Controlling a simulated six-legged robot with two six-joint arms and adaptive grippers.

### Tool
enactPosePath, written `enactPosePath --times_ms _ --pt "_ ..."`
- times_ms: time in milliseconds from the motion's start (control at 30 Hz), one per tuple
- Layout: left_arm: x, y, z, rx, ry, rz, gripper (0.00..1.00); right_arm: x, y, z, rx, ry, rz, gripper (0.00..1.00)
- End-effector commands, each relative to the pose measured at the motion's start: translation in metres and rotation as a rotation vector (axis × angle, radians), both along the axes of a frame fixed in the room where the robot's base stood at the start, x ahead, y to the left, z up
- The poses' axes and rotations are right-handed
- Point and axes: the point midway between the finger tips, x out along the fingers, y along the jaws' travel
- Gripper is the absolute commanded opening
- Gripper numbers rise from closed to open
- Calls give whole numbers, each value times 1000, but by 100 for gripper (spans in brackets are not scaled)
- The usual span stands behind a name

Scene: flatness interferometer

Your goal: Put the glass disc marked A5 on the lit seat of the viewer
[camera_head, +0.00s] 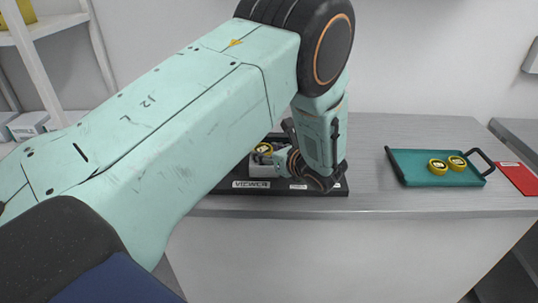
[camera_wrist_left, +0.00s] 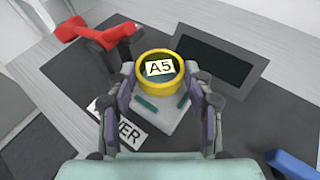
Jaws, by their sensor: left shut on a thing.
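The disc marked A5 (camera_wrist_left: 160,69), with a yellow rim and a white label, sits between the fingers of my left gripper (camera_wrist_left: 158,76), which is shut on it. In the head view the disc (camera_head: 263,148) shows beside the fingers of my left gripper (camera_head: 277,158). The viewer's black base (camera_head: 222,187) carries a label reading VIEWER. The disc is over a pale block with teal strips (camera_wrist_left: 157,117) on the viewer. I cannot tell whether the disc touches it, and no glow is clear. My right gripper is out of view.
A teal tray (camera_head: 415,177) with black handles holds two yellow-rimmed discs (camera_head: 438,167) on the right of the grey counter (camera_head: 372,150). A red flat item (camera_head: 518,178) lies beyond it. In the wrist view a red part (camera_wrist_left: 100,32) and a dark panel (camera_wrist_left: 212,58) flank the disc.

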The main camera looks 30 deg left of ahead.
Motion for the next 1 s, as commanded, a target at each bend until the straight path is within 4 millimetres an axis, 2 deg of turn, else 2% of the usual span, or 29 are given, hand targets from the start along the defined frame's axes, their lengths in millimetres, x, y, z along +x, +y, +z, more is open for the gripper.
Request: enactPosePath --times_ms 200,233,467,1000 --pt "-1 -2 -6 -13 8 -10 18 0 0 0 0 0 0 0" --pt "-1 -2 -6 -12 9 -9 54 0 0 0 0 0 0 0" --pt "0 0 -5 -10 7 -8 73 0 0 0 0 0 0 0" --pt "0 -5 2 -8 4 -6 74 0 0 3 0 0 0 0"
